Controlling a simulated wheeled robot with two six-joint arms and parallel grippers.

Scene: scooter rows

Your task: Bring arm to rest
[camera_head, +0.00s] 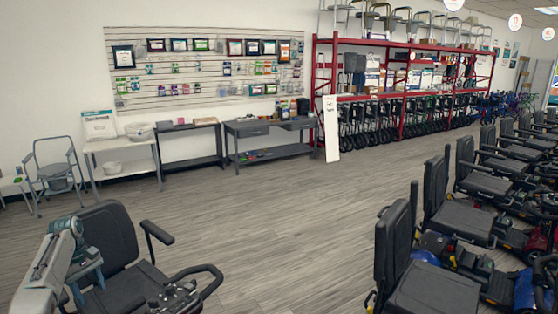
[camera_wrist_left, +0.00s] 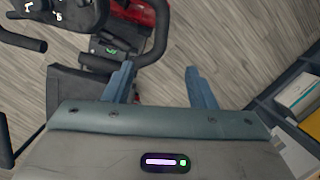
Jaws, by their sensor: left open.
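My left arm comes in at the lower left of the head view, in front of a black scooter seat (camera_head: 108,232). Its left gripper (camera_head: 88,284) points down there, close to the seat in the picture; I cannot tell whether they touch. In the left wrist view the two blue-grey fingers of the left gripper (camera_wrist_left: 161,78) stand apart with nothing between them. Behind them are the floor and a scooter's dark handlebar (camera_wrist_left: 158,40). My right gripper is in neither view.
A scooter tiller (camera_head: 180,295) stands just right of my left arm. Rows of scooters (camera_head: 440,285) fill the right side. Grey wooden floor (camera_head: 260,215) lies open between. Tables (camera_head: 270,128) and red racks (camera_head: 400,95) line the back. A shelf with boxes (camera_wrist_left: 298,95) is at the wrist view's right.

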